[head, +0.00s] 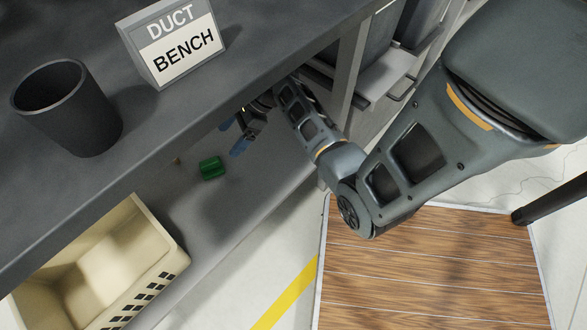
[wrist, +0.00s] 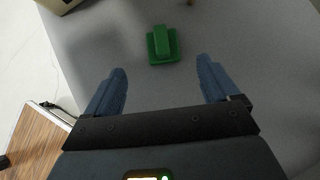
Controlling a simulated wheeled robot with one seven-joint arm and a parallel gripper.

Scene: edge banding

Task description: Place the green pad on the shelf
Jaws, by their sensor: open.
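The green pad (head: 212,167) lies on the grey lower shelf (head: 215,225) under the bench top in the head view. In the wrist view the green pad (wrist: 162,46) shows a flat square base with a raised block, ahead of the fingertips and roughly between their lines. My gripper (head: 232,136) reaches in under the bench edge, to the right of the pad and apart from it. In the wrist view my gripper (wrist: 162,78) has its two blue fingers wide apart with nothing between them. Part of the gripper is hidden by the bench edge in the head view.
The bench top (head: 150,125) overhangs the shelf and carries a black cup (head: 68,108) and a "DUCT BENCH" sign (head: 175,45). A cream bin (head: 110,270) sits on the shelf's left. A bench leg (head: 345,85) stands close beside my arm. The shelf around the pad is clear.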

